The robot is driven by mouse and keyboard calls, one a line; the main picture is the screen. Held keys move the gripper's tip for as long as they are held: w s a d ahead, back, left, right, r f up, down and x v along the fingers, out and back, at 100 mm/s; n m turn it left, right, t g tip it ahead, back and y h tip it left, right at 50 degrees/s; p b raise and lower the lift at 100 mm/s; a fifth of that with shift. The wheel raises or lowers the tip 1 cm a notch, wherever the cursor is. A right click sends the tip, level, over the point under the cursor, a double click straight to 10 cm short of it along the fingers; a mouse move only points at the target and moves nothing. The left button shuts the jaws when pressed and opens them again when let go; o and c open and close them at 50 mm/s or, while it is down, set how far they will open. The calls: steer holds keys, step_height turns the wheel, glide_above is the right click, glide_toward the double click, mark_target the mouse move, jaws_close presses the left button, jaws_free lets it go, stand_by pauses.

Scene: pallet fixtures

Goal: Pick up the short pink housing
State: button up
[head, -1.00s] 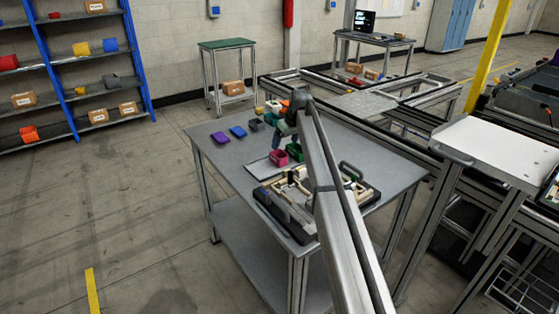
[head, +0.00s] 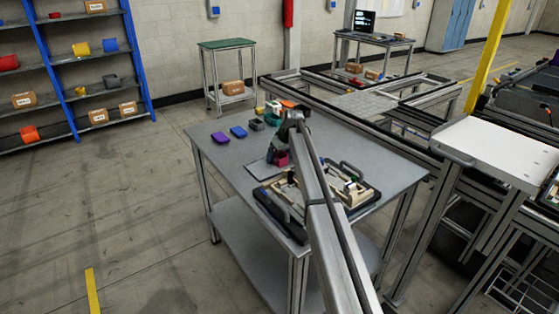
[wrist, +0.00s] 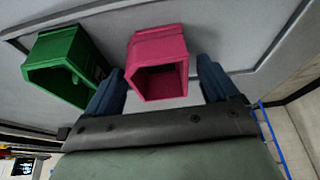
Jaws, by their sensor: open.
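The pink housing (wrist: 160,62) is an open box in the wrist view, standing on a light grey surface with its opening facing my gripper. My gripper (wrist: 158,88) is open, with one blue finger to the left of the housing and one to the right. The fingertips are close to its near end, and I cannot tell whether they touch it. In the head view the pink housing (head: 282,159) shows just below my gripper (head: 277,150), partly hidden by it. A green housing (wrist: 66,64) stands left of the pink one in the wrist view, close to the left finger.
A dark pallet fixture (head: 285,222) with cream parts and handles lies at the table's near side. A purple housing (head: 220,138), a blue housing (head: 238,132) and several other parts sit at the far side. The table's (head: 225,165) left part is clear.

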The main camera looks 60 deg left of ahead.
steer(key=shift+c, duration=0.2)
steer(key=c, duration=1)
steer(key=shift+c, duration=0.3)
steer(key=shift+r, duration=0.45)
step_height(320, 180, up, 9)
steer(key=w, duration=0.1)
steer(key=w+d+r+m, duration=0.1)
steer(key=w+d+r, duration=0.2)
steer(key=w+d, duration=0.65)
steer(key=s+d, duration=0.4)
steer(key=d, duration=1.3)
steer(key=shift+n, duration=0.4)
